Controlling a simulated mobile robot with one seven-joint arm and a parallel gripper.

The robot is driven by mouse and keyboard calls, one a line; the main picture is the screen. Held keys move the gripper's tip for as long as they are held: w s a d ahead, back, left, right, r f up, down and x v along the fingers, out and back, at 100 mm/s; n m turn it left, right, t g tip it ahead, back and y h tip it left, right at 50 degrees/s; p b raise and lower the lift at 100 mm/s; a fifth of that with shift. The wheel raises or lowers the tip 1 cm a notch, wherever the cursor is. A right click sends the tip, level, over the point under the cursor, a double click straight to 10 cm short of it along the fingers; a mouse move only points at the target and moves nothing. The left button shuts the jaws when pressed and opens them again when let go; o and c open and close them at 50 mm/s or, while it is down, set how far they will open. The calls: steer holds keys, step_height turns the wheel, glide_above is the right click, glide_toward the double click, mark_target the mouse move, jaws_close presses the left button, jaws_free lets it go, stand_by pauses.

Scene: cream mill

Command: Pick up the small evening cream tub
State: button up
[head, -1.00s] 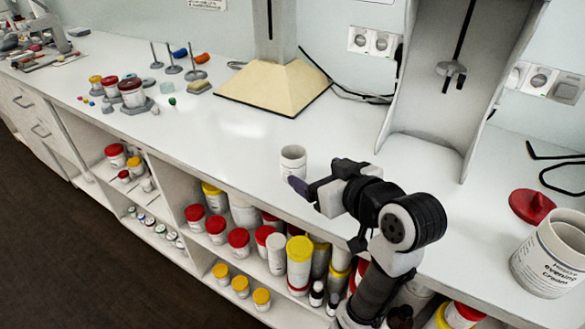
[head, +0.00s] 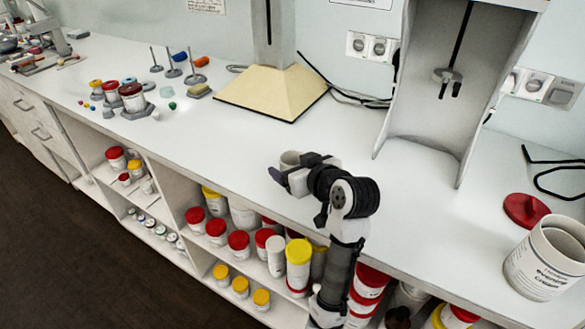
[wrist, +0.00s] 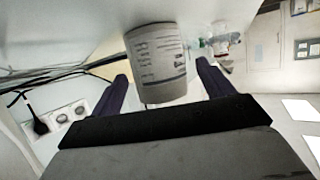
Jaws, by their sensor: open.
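The small white cream tub (head: 290,158) stands upright on the counter near its front edge. In the head view its lower part is hidden behind my gripper (head: 300,170). In the wrist view the tub (wrist: 157,55) shows grey label lines too blurred to read. It appears between the two dark fingers of my gripper (wrist: 161,75), with a small gap visible at each side. The fingers are open, and I see no grip on the tub.
A large open tub labelled evening cream (head: 540,262) and a red lid (head: 525,208) stand at the right. A cream-coloured pyramid base (head: 270,92) is behind. Lidded jars fill the shelves below.

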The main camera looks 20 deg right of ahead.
steer(key=shift+w+a+f, duration=0.1)
steer(key=shift+w+f, duration=0.15)
steer(key=shift+w, duration=0.3)
steer(key=c, duration=1.1)
steer(key=shift+o, duration=0.2)
steer(key=shift+r, duration=0.1)
